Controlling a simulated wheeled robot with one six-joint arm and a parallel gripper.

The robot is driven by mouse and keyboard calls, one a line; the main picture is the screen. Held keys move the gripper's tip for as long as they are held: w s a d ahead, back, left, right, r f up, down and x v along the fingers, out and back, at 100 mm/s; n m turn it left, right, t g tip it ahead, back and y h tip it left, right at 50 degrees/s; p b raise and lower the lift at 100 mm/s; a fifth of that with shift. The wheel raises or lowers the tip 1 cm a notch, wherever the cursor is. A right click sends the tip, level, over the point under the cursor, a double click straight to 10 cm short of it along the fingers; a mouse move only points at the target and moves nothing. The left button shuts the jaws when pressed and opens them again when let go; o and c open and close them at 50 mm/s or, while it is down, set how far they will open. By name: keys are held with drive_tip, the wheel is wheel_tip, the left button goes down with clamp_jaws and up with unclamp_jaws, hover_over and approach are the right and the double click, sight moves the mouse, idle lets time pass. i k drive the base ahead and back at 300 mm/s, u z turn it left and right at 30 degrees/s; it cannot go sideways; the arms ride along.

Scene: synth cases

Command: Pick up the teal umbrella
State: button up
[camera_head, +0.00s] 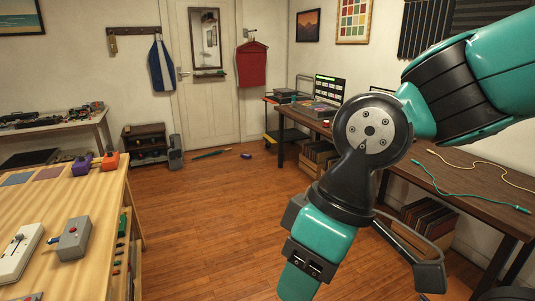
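A thin, dark teal object that looks like the folded umbrella (211,154) lies on the wooden floor in front of the door, at the far end of the room. It is small in the view, so its handle and tip are hard to make out.
A small blue-purple item (246,155) lies on the floor right of the umbrella. A wooden table (110,208) with devices stands at left, a dark desk (463,180) at right. A low shelf (146,143) stands by the door. The floor (200,215) between is clear.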

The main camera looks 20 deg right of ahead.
sight(219, 152)
drive_tip(key=z, duration=0.15)
drive_tip(key=i, duration=2.3)
drive_tip(key=u, duration=0.35)
drive_tip(key=i, duration=2)
drive_tip(key=z, duration=0.35)
drive_tip(key=i, duration=2.5)
drive_tip(key=z, duration=0.3)
